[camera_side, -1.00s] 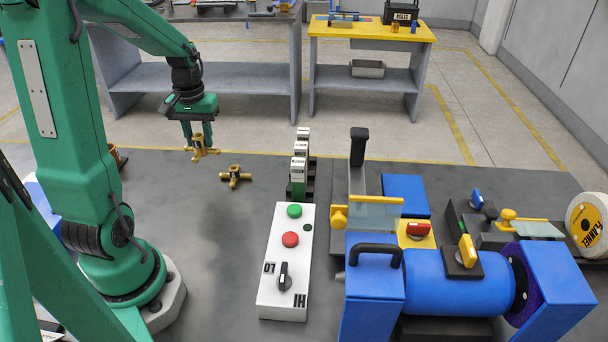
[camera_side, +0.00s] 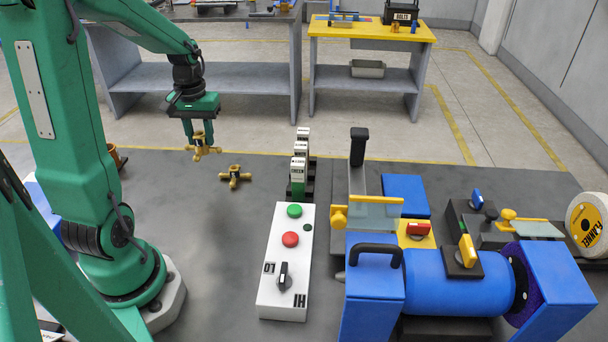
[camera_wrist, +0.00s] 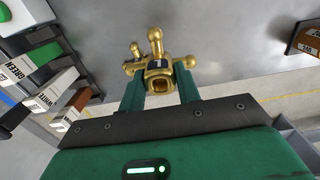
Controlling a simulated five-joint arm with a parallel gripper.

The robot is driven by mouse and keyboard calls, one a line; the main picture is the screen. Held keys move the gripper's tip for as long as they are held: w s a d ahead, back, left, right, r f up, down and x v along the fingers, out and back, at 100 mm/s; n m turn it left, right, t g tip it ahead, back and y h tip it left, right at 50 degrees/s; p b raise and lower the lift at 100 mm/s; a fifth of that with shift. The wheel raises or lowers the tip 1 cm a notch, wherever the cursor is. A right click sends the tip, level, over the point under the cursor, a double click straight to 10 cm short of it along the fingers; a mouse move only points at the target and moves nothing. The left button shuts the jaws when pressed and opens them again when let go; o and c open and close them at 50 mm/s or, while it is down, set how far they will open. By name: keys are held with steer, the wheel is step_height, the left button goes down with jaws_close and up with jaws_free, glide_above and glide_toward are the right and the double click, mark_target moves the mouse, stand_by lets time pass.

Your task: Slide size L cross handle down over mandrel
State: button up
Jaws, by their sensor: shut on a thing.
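My gripper (camera_side: 200,138) is shut on a brass cross handle (camera_side: 206,149) and holds it above the dark bench top at the left. In the wrist view, my gripper (camera_wrist: 160,88) has a green finger on each side of the held handle (camera_wrist: 158,68). Its square socket faces the camera, and a small mark above the socket is too small to read. A second brass cross handle (camera_side: 235,176) lies on the bench, below and right of the held one. I cannot pick out the mandrel in either view.
Labelled polish bars (camera_side: 299,170) stand in a rack right of the loose handle. A white control box (camera_side: 286,262) lies in front of them. A blue buffing machine (camera_side: 440,283) fills the right. A brown object (camera_side: 118,158) is partly hidden behind my arm. Bench around the loose handle is clear.

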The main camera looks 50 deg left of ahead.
step_height(320, 180, up, 8)
steer(key=w+d, duration=1.1)
steer(key=w, duration=0.1)
steer(key=w+d, duration=0.4)
steer(key=d, duration=0.8)
steer(key=w+d, duration=0.3)
steer(key=d, duration=0.9)
steer(key=shift+n, duration=0.4)
steer(key=shift+a+f, duration=0.15)
steer(key=shift+f, duration=2.4)
steer(key=shift+f, duration=0.15)
steer(key=shift+f, duration=1.95)
steer(key=shift+f, duration=1.7)
